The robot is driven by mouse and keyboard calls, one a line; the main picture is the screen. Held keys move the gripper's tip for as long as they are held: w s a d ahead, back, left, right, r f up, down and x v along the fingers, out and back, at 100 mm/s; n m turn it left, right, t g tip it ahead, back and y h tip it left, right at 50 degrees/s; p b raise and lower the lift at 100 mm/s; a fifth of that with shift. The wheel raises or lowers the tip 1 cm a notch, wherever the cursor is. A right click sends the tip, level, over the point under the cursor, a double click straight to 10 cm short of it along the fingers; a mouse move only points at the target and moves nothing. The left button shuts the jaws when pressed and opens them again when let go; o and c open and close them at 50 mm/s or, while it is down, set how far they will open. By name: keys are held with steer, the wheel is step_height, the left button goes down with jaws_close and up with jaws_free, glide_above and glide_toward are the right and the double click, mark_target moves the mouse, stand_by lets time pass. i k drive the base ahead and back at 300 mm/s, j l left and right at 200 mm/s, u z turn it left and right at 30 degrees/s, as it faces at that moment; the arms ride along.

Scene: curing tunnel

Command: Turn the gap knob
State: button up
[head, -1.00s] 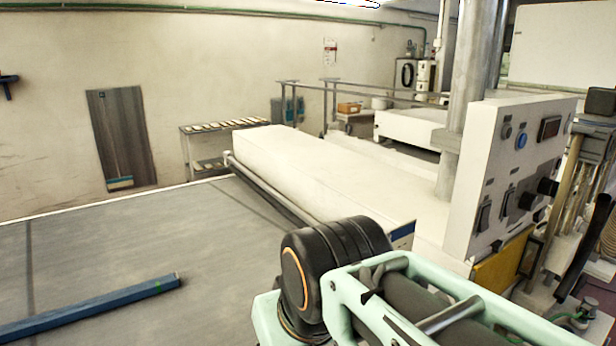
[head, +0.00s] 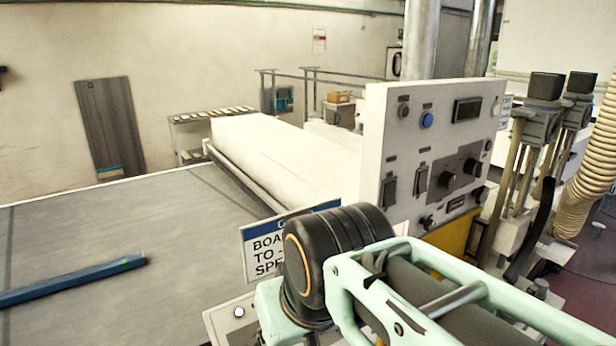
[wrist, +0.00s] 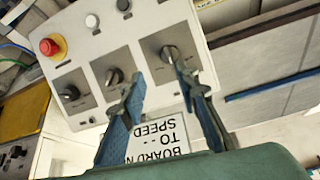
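In the wrist view a pale control panel (wrist: 100,50) carries three dark knobs on grey plates: a left knob (wrist: 70,93), a middle knob (wrist: 114,77) and a right knob (wrist: 169,54). I cannot read their labels, so I cannot tell which is the gap knob. My gripper (wrist: 158,72) is open, its two fingers apart and empty, with the tips near the right knob. The right fingertip overlaps that knob's lower edge in the picture; I cannot tell whether they touch. In the head view my arm hides most of this panel and my gripper.
A red stop button (wrist: 50,46) sits on the same panel. A board-speed sign (wrist: 158,138) appears inverted between my fingers. In the head view a taller control box (head: 440,140) with black knobs and switches stands right. A blue bar (head: 70,280) lies on the grey bed (head: 130,225).

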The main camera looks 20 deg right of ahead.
mark_target(481, 194)
steer(key=z, duration=0.45)
steer(key=l+z, duration=0.1)
steer(key=z, duration=0.3)
steer(key=l+z, duration=0.1)
steer(key=z, duration=0.35)
steer(key=l+z, duration=0.1)
steer(key=z, duration=0.3)
steer(key=k+l+u, duration=0.5)
steer(key=i+l, duration=0.75)
steer(key=i, duration=0.1)
